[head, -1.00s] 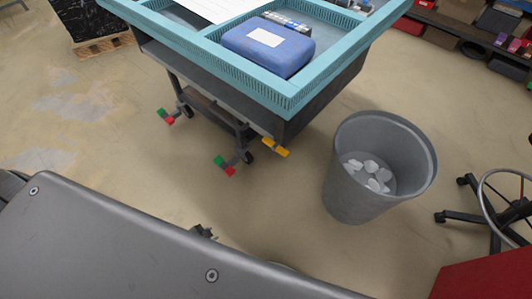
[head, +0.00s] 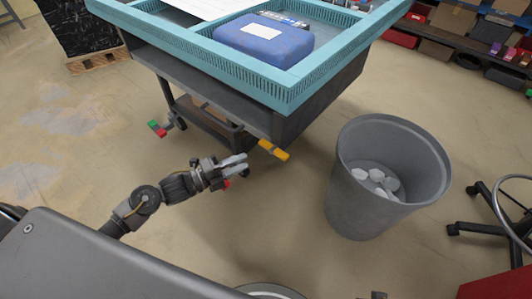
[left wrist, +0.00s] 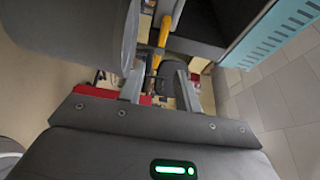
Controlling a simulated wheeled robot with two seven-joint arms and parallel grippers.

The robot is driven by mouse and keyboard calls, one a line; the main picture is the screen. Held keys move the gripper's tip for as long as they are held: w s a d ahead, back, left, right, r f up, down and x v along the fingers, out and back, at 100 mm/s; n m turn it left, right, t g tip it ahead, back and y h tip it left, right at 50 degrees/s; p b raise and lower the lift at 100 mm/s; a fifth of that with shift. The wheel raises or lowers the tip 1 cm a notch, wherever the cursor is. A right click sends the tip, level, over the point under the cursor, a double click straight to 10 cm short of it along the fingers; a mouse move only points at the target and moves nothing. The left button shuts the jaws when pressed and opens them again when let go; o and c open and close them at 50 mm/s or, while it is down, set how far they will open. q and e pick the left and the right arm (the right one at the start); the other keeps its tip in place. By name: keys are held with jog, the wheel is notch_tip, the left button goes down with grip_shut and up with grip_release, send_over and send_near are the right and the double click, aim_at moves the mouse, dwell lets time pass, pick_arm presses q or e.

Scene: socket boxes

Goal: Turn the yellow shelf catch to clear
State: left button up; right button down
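The yellow shelf catch (head: 273,150) sits at the lower near corner of the cart, under its dark body. It also shows in the left wrist view (left wrist: 164,32), beyond the fingertips near the top edge. My left gripper (head: 240,163) is just left of the catch and slightly lower in the head view, apart from it. In the left wrist view its two fingers (left wrist: 160,85) stand apart with nothing held between them. My right gripper is not in view.
The cart's teal top (head: 285,92) holds a blue box (head: 262,42). A grey bin (head: 350,190) with white scraps stands right of the catch. A red-green caster pedal (head: 157,129) is at the left; another is partly hidden behind my left gripper. Open floor lies left.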

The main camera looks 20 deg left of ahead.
aim_at(270, 151)
pick_arm(q)
jog(key=x, duration=0.9)
jog(key=shift+w+d, duration=0.1)
grip_shut()
